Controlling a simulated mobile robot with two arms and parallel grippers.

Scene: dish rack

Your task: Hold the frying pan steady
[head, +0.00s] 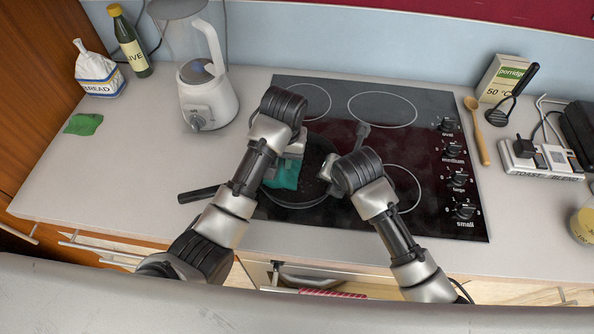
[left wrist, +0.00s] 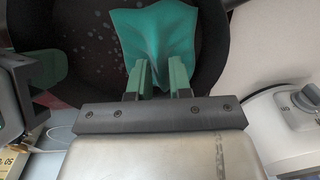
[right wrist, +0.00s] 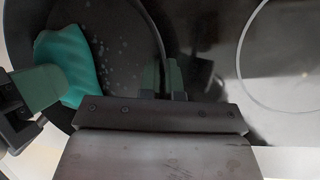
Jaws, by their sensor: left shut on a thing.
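The dark frying pan (head: 306,196) sits on the left front of the black hob, its handle pointing left. A teal cloth (head: 284,179) lies against the inside of the pan. My left gripper (left wrist: 161,68) is shut on the cloth (left wrist: 152,30) inside the pan. My right gripper (right wrist: 165,70) is at the pan's right side. Its two fingers stand one on each side of the pan's rim in the right wrist view; whether they press on it is not clear. In the head view my arms hide part of the pan.
The hob (head: 440,205) has free rings at back and right. A blender (head: 206,95), bottle (head: 131,45), bread bag (head: 98,72) and green cloth (head: 83,124) stand left.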

